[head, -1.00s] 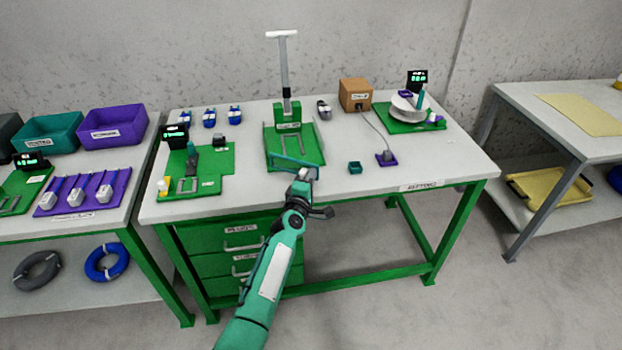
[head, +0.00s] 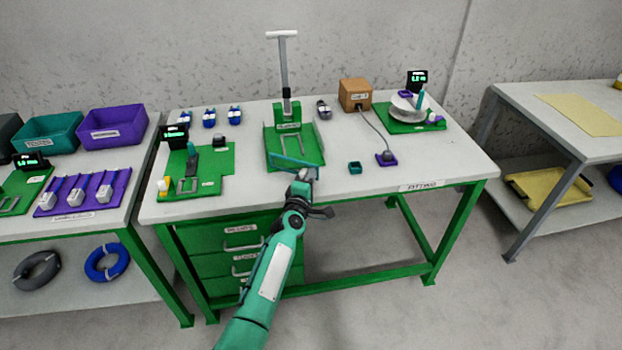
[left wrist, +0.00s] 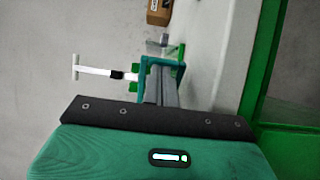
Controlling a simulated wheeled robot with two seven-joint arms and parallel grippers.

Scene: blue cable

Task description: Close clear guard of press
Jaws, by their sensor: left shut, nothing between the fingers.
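The press (head: 288,115) stands in the middle of the table, with a green base (head: 312,151), a tall grey post and a white T-handle on top. A teal bar (head: 290,162), which looks like the guard's frame edge, lies slanted across the front of the base. The clear panel itself is hard to make out. My left gripper (head: 306,176) is shut and empty at the press's front edge, close to the right end of the bar. In the left wrist view the teal frame (left wrist: 162,62) shows at the fingertips; I cannot tell if they touch. My right gripper is not in view.
A green board (head: 212,160) with a small display sits left of the press. A teal cup (head: 355,167), a purple pad (head: 386,159) with a cable and a cardboard box (head: 355,95) lie to the right. The table front right of my arm is clear.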

